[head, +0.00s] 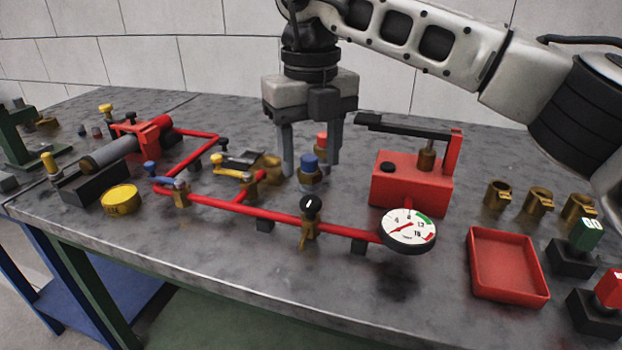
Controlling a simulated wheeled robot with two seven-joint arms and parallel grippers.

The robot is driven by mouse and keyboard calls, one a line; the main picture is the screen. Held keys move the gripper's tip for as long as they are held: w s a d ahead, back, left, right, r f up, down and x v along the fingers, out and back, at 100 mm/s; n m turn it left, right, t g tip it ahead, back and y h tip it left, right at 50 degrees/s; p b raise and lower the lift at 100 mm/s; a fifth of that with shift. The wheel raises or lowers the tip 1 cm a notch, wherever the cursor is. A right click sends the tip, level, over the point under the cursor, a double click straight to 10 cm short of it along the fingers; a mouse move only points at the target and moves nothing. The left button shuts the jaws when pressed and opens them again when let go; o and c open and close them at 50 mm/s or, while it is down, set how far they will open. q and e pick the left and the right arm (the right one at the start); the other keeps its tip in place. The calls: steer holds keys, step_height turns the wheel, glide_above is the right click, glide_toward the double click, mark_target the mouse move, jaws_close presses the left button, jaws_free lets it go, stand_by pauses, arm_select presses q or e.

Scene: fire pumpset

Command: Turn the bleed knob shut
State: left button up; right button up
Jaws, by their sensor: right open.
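A round black knob (311,203) with a white mark sits on a brass valve on the red pipe (270,213), left of the pressure gauge (407,231). It looks like the bleed knob, though no label is readable. My right gripper (311,168) points down behind this knob in the head view, with its two fingers apart. I cannot tell whether the fingers touch either fitting. My left gripper is out of view.
A red pump box (411,185) with a black lever stands right of the gripper. A red tray (507,266), brass couplings (537,203) and coloured tagged blocks (586,234) lie further right. Yellow-handled and blue-handled valves and a red cylinder (143,133) are left. The front table edge is mostly clear.

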step_height(320, 180, up, 9)
steer(key=p, duration=0.1)
steer(key=shift+r, duration=0.15)
